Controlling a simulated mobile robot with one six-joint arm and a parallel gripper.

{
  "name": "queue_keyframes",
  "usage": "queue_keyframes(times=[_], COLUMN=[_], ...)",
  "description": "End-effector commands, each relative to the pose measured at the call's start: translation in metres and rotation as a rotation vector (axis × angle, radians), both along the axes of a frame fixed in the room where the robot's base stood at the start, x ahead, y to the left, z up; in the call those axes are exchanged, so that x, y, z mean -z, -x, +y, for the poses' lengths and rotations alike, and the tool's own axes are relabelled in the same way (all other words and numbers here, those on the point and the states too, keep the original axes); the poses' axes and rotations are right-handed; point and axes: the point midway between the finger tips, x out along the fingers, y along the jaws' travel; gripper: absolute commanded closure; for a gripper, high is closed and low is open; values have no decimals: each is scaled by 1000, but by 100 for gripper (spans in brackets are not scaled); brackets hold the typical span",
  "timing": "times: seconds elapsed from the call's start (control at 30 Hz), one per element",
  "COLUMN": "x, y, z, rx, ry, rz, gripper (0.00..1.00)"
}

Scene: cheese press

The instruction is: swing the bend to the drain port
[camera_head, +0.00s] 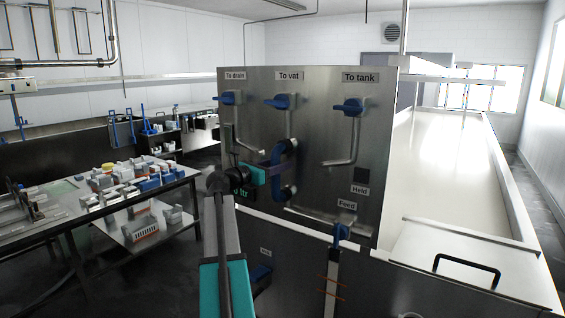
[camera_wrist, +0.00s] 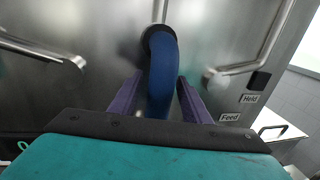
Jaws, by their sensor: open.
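The bend (camera_head: 290,152) is a blue curved pipe on the steel panel, below the "To vat" pipe. My gripper (camera_head: 277,163) is at the bend. In the wrist view the bend (camera_wrist: 162,70) lies between the two purple fingers of my open gripper (camera_wrist: 160,80), with a gap visible on at least the left side. The bend's lower part is hidden behind the gripper body. The "To drain" label (camera_head: 235,76) is at the panel's upper left.
Blue valve handles stick out under the labels "To drain" (camera_head: 229,98), "To vat" (camera_head: 283,101) and "To tank" (camera_head: 349,106). A feed valve (camera_head: 341,232) is lower right. A long white-filled vat (camera_head: 440,150) stands right; a cluttered table (camera_head: 95,205) stands left.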

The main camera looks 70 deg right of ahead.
Motion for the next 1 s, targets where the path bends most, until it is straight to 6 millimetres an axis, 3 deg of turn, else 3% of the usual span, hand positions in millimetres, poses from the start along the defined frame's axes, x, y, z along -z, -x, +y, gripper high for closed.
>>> queue_keyframes(times=[0.2,0.6,0.87,0.93,0.97,1.0], x=[-1,0,0,0,1,0], y=[8,11,11,11,10,9], z=[-19,-22,-22,-22,-11,-17], rx=[0,0,-1,-1,-4,-3], ry=[0,0,0,0,0,0], rz=[0,0,0,0,-1,0], gripper=[57,57,100,100,100,100])
